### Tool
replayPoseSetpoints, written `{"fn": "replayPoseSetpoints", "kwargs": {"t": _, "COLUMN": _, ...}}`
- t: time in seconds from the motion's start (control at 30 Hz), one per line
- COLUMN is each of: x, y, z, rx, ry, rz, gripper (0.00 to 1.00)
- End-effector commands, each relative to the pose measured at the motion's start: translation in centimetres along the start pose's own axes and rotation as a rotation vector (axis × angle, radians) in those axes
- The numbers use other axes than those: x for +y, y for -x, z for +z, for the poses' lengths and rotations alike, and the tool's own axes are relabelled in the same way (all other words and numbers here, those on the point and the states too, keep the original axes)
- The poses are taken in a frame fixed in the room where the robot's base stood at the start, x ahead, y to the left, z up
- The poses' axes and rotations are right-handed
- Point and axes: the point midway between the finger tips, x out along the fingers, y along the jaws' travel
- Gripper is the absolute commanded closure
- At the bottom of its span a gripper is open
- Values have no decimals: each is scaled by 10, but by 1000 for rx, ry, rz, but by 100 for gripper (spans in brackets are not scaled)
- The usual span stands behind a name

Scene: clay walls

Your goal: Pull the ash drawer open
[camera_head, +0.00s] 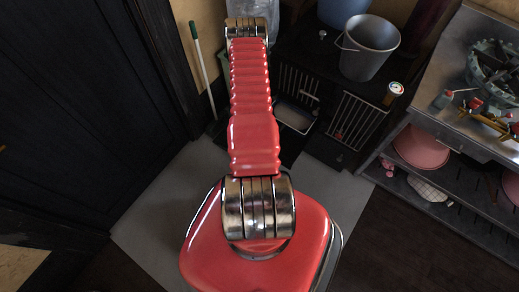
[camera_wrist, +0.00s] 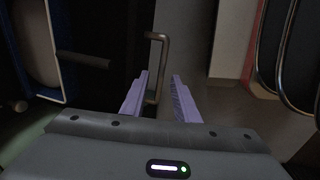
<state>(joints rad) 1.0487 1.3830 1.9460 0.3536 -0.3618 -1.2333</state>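The black stove (camera_head: 318,62) stands beyond my arm in the head view, with grated doors on its front. A low pale tray-like part (camera_head: 296,117) shows at its base, partly hidden by my arm; I cannot tell whether it is the ash drawer. In the wrist view a bent metal handle (camera_wrist: 164,52) rises beside a dark surface. My gripper (camera_wrist: 160,76) is open there, its two purple fingers apart. The handle's lower part lies between the fingers, closer to the left one; contact cannot be told. My gripper is hidden in the head view.
A grey bucket (camera_head: 368,50) stands on the stove top. A metal shelf table (camera_head: 450,135) with red bowls is at the right. A pale broom handle (camera_head: 203,70) leans at the left wall. In the wrist view a blue-rimmed pale container (camera_wrist: 38,45) is at the left.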

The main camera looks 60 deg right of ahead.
Motion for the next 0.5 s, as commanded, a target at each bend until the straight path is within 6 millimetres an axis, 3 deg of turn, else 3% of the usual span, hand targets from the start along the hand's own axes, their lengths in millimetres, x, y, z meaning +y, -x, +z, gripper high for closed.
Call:
{"fn": "replayPoseSetpoints", "kwargs": {"t": 0.2, "x": -1, "y": -15, "z": 0, "rx": -1, "ry": 0, "rz": -1, "gripper": 72}}
{"fn": "replayPoseSetpoints", "kwargs": {"t": 0.5, "x": 0, "y": -17, "z": 0, "rx": 0, "ry": -1, "rz": 0, "gripper": 72}}
